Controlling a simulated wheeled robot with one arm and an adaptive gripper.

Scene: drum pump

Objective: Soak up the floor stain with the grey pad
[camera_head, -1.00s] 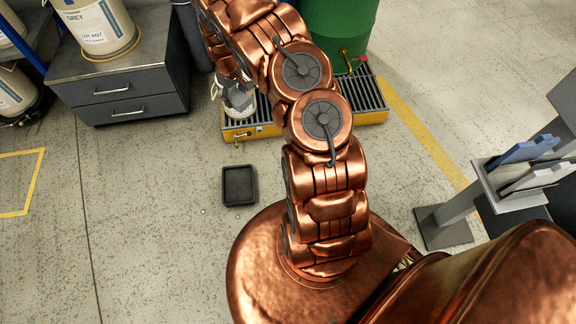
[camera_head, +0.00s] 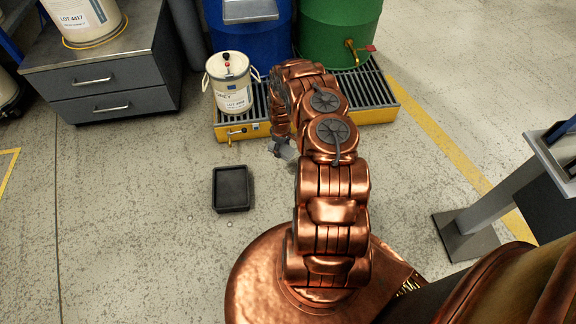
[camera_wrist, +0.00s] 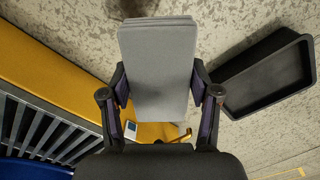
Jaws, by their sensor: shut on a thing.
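The grey pad (camera_wrist: 160,50) is a flat, layered block between the two fingers of my gripper (camera_wrist: 159,85) in the wrist view. My gripper is shut on it, and the pad points away over the floor. In the head view, a small grey shape at my arm's end (camera_head: 284,149) hangs low in front of the yellow pallet; I cannot tell pad from gripper there. A dark patch shows on the floor at the top of the wrist view (camera_wrist: 137,7), partly hidden by the pad. I cannot tell whether it is the stain or a shadow.
A black tray (camera_head: 232,188) lies on the floor left of my arm; it also shows in the wrist view (camera_wrist: 270,78). The yellow pallet (camera_head: 225,130) carries a white pail (camera_head: 232,85), a blue drum (camera_head: 245,38) and a green drum (camera_head: 335,25). A drawer cabinet (camera_head: 105,85) stands left.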

